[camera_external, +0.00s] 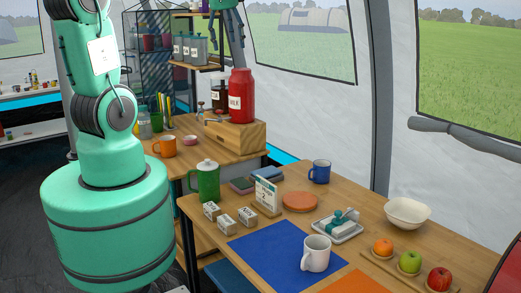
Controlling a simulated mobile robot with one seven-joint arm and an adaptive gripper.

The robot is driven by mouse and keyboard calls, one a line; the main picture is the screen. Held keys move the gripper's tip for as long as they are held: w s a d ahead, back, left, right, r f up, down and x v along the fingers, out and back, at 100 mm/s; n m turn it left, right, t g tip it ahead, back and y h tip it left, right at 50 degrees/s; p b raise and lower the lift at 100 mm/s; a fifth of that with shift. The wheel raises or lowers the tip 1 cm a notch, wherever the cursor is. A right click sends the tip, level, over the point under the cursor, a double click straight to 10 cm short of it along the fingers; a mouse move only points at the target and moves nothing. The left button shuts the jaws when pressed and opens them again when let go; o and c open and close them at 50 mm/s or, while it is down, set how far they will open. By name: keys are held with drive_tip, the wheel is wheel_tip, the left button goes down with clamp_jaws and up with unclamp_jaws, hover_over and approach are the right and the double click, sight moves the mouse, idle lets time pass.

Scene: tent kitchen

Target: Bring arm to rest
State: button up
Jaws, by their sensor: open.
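My teal arm (93,100) rises from its round base (105,225) at the left and leaves the frame at the top. My gripper (228,42) hangs down at the top centre, partly cut off by the frame edge. Its fingers are apart and nothing shows between them. It is above the red jar (241,98), which stands on a wooden box (236,134) on the back table. The jar appears separate from my gripper.
The front table holds a green pot (206,181), white mug (316,253), blue mug (319,172), white bowl (407,212) and several fruits, including a red apple (439,279). An orange mug (165,146) is on the back table. Shelved canisters (190,49) stand left of my gripper.

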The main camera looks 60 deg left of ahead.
drive_tip(key=s+d+r+n+t, duration=0.1)
drive_tip(key=s+d+n, duration=0.3)
drive_tip(key=s+d, duration=0.6)
drive_tip(key=s+d+r+n+t+h+p, duration=0.1)
drive_tip(key=s+d+n, duration=0.3)
drive_tip(key=s+d, duration=0.6)
drive_tip(key=d+r+t, duration=0.1)
drive_tip(key=d, duration=0.2)
drive_tip(key=shift+s, duration=0.35)
